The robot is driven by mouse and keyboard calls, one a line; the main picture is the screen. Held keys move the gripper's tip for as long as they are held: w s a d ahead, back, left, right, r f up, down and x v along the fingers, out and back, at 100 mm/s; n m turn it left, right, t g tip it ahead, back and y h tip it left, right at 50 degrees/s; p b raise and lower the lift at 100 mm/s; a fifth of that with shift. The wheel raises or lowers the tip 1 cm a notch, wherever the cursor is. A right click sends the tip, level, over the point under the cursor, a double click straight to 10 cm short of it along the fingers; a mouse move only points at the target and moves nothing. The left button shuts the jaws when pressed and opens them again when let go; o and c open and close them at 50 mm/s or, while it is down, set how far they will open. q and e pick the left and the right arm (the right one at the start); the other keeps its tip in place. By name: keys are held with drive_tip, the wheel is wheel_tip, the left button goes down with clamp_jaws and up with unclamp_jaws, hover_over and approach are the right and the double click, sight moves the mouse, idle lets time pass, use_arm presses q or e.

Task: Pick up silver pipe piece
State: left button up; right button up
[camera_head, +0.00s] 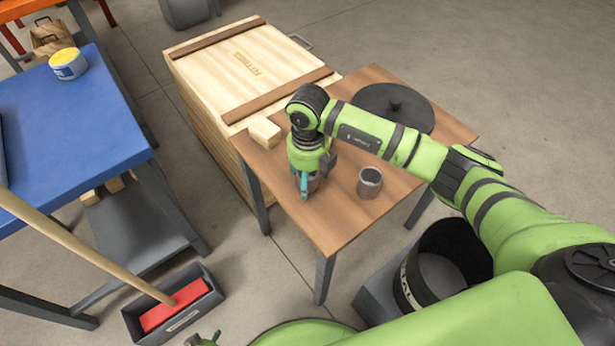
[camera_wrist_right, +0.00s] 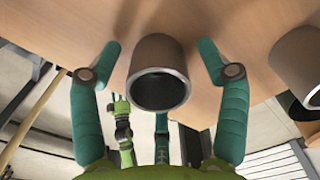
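A silver pipe piece (camera_wrist_right: 158,76) stands between the two teal fingers of my right gripper (camera_wrist_right: 160,60) in the right wrist view, with a gap on each side. My right gripper (camera_head: 306,190) is open and points down over the small wooden table in the head view, mostly hiding this piece. A second silver pipe piece (camera_head: 370,183) stands upright on the table to its right. It also shows at the right edge of the right wrist view (camera_wrist_right: 303,66). A bit of my left gripper (camera_head: 205,340) shows at the bottom edge of the head view; its fingers are unclear.
The wooden table (camera_head: 345,222) also holds a dark round lidded thing (camera_head: 394,106) and a pale block (camera_head: 264,132). A wooden crate (camera_head: 235,62) adjoins it behind left. A blue-topped bench (camera_head: 60,125) stands left. A dark bin (camera_head: 172,305) with something red is on the floor.

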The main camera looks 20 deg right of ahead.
drive_tip(key=c, duration=1.1)
drive_tip(key=shift+c, duration=0.2)
drive_tip(key=shift+r, duration=0.55)
drive_tip(key=r, duration=0.3)
drive_tip(key=shift+w+d+r, duration=0.3)
drive_tip(key=shift+w+d, duration=0.1)
drive_tip(key=w+d+r, duration=0.6)
drive_tip(key=w+d, duration=0.1)
drive_tip(key=shift+w+d+r+b, duration=0.15)
drive_tip(key=shift+w+r+b, duration=0.05)
drive_tip(key=shift+w+b, duration=0.2)
